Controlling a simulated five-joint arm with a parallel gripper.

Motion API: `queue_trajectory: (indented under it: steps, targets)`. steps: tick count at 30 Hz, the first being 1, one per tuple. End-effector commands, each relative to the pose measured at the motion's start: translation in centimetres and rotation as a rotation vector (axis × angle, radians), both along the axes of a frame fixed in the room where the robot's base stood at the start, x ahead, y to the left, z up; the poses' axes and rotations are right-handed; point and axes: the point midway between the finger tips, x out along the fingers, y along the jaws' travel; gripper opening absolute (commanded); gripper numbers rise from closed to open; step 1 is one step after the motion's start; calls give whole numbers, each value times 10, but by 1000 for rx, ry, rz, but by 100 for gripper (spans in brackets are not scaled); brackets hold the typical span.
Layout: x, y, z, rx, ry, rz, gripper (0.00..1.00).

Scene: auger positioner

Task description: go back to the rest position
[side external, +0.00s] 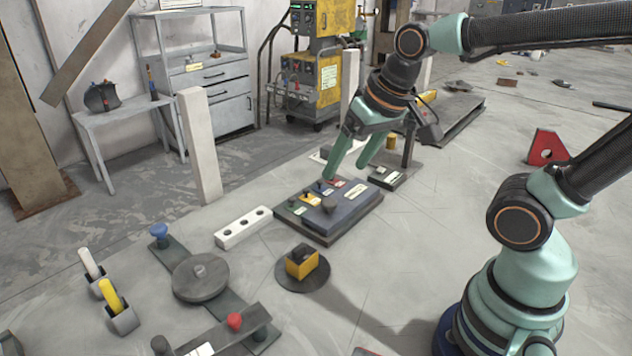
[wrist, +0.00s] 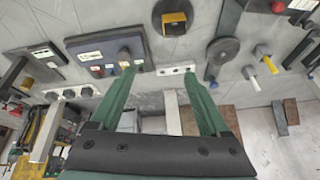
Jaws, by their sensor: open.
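My gripper (side external: 350,160) is a pair of green fingers, spread open with nothing between them. In the side view it hangs above the back edge of a dark control box (side external: 356,222) with coloured switches and a dark knob. In the wrist view my gripper (wrist: 160,78) shows both fingers apart, the left fingertip overlapping the control box (wrist: 90,42) and the right one near a white block with holes (wrist: 176,70). Whether a fingertip touches the box cannot be told.
A yellow block on a round dark base (side external: 302,262) stands in front of the box. A grey disc (side external: 200,277) on a plate, a red knob (side external: 235,321) and yellow and white handles lie front left. A white post (side external: 200,145) stands behind. A red bracket (side external: 546,147) is at right.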

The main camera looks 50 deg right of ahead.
Motion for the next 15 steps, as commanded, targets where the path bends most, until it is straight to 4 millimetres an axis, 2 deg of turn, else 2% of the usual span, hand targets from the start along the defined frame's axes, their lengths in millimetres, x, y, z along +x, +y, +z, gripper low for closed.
queue_trajectory:
  steps: [3,6,15]
  targets:
    - [-9,-4,5,-67,-48,126,80]
    - [-12,-5,7,-97,-66,183,80]
    - [-13,-6,7,-108,-69,201,80]
